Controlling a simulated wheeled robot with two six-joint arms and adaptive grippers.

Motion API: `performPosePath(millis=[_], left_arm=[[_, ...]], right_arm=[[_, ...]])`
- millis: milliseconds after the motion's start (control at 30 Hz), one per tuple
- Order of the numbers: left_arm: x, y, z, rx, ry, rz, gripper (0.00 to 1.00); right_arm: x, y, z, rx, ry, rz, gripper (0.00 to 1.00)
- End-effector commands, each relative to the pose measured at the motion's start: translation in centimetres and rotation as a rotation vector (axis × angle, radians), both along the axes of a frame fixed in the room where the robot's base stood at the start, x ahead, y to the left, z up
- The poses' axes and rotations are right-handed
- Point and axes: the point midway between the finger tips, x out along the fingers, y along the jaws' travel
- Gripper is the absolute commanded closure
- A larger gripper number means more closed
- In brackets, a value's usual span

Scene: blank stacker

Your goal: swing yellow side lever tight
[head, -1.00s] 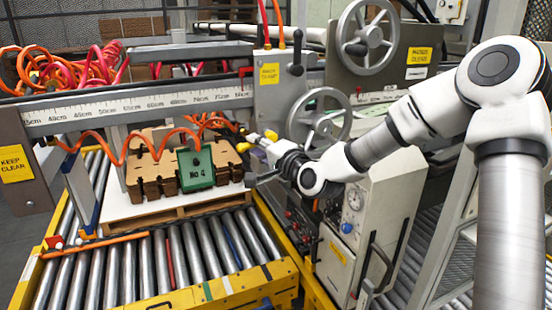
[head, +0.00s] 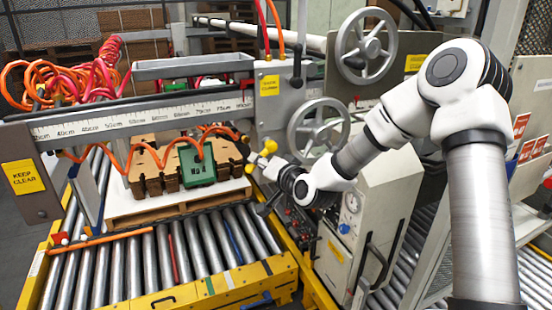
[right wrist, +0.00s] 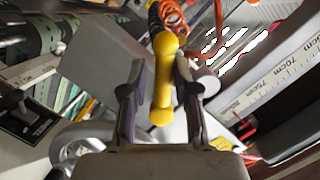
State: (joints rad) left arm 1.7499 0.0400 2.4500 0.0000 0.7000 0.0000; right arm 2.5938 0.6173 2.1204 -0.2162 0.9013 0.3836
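The yellow side lever (head: 264,159) is beside the lower handwheel, at the right end of the ruler beam. In the right wrist view the yellow lever (right wrist: 163,85) has a rounded knob at each end and stands between my two fingers. My right gripper (right wrist: 160,88) is open around it, with narrow gaps showing on both sides. In the head view my right gripper (head: 266,190) is just below and right of the lever, and its fingertips are hard to make out. My left gripper is not in view.
The lower handwheel (head: 318,128) is close above my right wrist. The grey control cabinet (head: 362,215) stands below my forearm. A green No 4 block (head: 197,165) and brown blanks (head: 155,180) lie on the pallet to the left. Orange hoses hang in front of the beam.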

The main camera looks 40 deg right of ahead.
Motion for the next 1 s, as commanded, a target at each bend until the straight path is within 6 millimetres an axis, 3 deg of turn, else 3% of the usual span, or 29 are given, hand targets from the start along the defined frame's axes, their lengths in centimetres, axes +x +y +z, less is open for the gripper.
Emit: performPosePath(millis=[1000], left_arm=[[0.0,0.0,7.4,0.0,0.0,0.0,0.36]], right_arm=[[-0.8,-3.5,-1.1,-0.823,0.199,-0.001,0.72]])
